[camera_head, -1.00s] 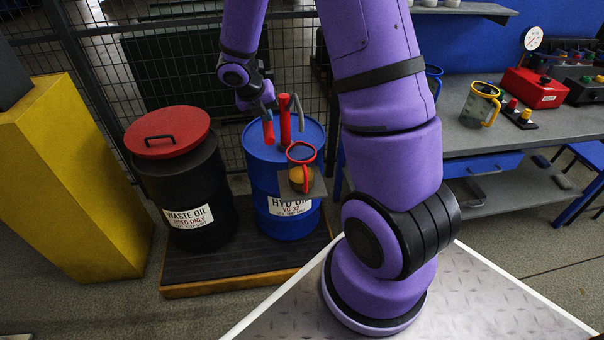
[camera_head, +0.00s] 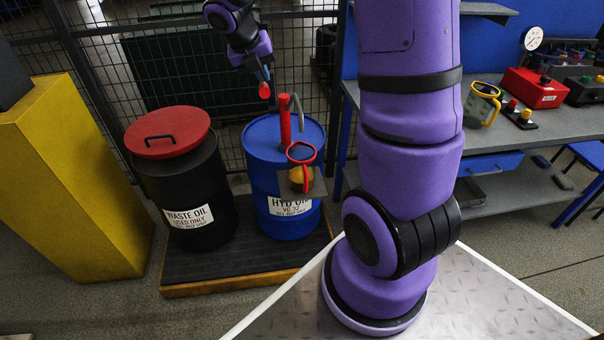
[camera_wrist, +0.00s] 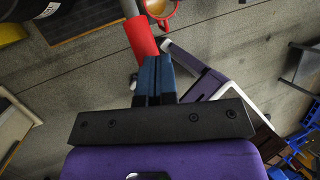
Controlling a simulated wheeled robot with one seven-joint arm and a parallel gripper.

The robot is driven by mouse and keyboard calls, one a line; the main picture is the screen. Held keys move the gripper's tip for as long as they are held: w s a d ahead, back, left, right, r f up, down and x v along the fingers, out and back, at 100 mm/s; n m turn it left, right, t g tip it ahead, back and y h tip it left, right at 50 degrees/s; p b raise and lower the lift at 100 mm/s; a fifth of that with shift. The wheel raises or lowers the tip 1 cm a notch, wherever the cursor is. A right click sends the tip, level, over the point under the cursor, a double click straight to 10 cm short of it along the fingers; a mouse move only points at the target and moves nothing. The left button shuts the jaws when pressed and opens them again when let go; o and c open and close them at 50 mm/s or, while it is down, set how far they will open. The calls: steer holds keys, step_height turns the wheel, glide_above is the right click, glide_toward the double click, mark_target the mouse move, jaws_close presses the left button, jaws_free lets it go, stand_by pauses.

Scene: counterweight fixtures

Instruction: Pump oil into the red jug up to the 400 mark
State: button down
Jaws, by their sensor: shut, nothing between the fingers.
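The red jug (camera_head: 302,153) sits on a small dark plate in front of the blue oil drum (camera_head: 262,185). Amber oil shows in it; its marks cannot be read. It also shows at the top of the wrist view (camera_wrist: 173,22). The pump's red post (camera_head: 284,122) stands on the drum, with a grey spout beside it. A red grip (camera_head: 264,91), apparently the pump handle's, is up left of the post. My gripper (camera_head: 265,73) is shut and empty just above this grip. In the wrist view the blue fingertips (camera_wrist: 156,60) are at the red grip (camera_wrist: 143,38); contact is unclear.
A black waste oil drum (camera_head: 185,190) with a red lid stands left of the blue drum on the same low platform (camera_head: 215,268). A yellow block (camera_head: 75,180) is further left. A wire fence stands behind. A bench (camera_head: 465,135) at right holds a yellow-rimmed jug (camera_head: 482,100).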

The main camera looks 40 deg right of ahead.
steer(key=shift+f, duration=5.75)
step_height(320, 180, up, 11)
steer(key=shift+r, duration=0.2)
